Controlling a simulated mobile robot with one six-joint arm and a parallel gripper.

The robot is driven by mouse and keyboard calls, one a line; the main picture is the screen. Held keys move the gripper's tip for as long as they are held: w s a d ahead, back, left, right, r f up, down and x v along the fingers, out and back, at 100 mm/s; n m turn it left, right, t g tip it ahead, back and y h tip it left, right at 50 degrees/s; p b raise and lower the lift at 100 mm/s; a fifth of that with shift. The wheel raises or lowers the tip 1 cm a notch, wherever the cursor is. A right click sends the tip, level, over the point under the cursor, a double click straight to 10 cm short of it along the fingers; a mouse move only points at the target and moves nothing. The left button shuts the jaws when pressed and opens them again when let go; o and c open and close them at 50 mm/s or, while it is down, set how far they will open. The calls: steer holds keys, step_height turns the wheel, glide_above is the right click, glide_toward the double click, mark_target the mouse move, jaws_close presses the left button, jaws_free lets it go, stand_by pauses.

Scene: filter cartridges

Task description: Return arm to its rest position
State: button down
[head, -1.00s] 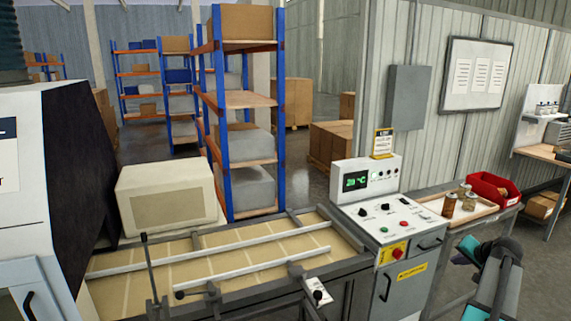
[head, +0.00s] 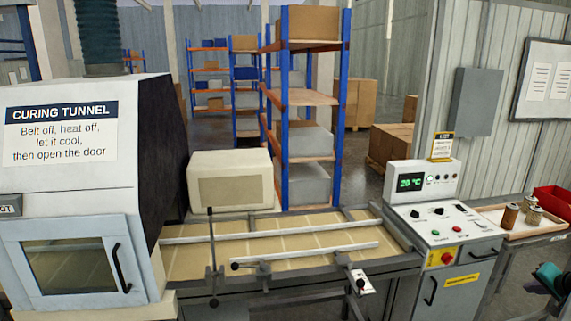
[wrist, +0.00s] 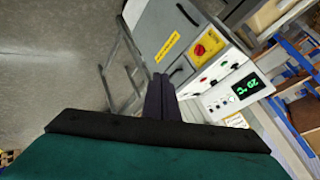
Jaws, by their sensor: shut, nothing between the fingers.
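My gripper (wrist: 160,97) shows in the wrist view with its two dark fingers together and nothing between them. It is in the air, with the grey control cabinet (wrist: 190,45) beyond it. In the head view only a teal and dark part of my arm shows at the lower right edge, and the fingers are out of that picture. The control cabinet (head: 435,270) stands left of it, its display reading 20 °C. Several small filter cartridges (head: 522,215) stand on a tray to the right of the cabinet.
The curing tunnel (head: 80,190) is at the left with its windowed door (head: 75,268) shut. A belt table (head: 290,240) with guide rails runs from it to the cabinet. A red bin (head: 555,202) is at the right edge. Floor shows at the lower right.

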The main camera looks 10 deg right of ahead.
steer(key=w+a+f+n+y+b, duration=0.2)
steer(key=w+a+f+n+y, duration=0.1)
steer(key=w+a+f, duration=1.25)
steer(key=w+a+f+n+g+y+b, duration=0.1)
steer(key=a+f, duration=0.5)
steer(key=a, duration=0.4)
steer(key=w+a+f+n+g+y+b, duration=0.1)
steer(key=a+f+g, duration=0.1)
steer(key=a+f, duration=0.55)
steer(key=w+a+f+n+g+y, duration=0.15)
steer(key=a+f, duration=0.25)
steer(key=a, duration=0.7)
steer(key=s+a+f+n+g+b, duration=0.1)
steer(key=s+a+f+n+g, duration=0.1)
steer(key=s+a+f, duration=0.75)
steer(key=s+a+f+n+g+b, duration=0.25)
steer(key=s+a+f, duration=0.4)
steer(key=a, duration=0.65)
steer(key=s+a+f+n+g, duration=0.1)
steer(key=s+a+f+g, duration=0.15)
steer(key=s, duration=0.35)
steer(key=s+a+f+n+g, duration=0.1)
steer(key=s+a+f, duration=0.2)
steer(key=s, duration=0.2)
steer(key=s+d+n+g+h, duration=0.1)
steer(key=s+d+h, duration=0.1)
steer(key=s, duration=0.8)
steer(key=shift+d+r+g+h, duration=0.3)
steer(key=shift+d+g+h, duration=0.05)
steer(key=shift+d, duration=0.05)
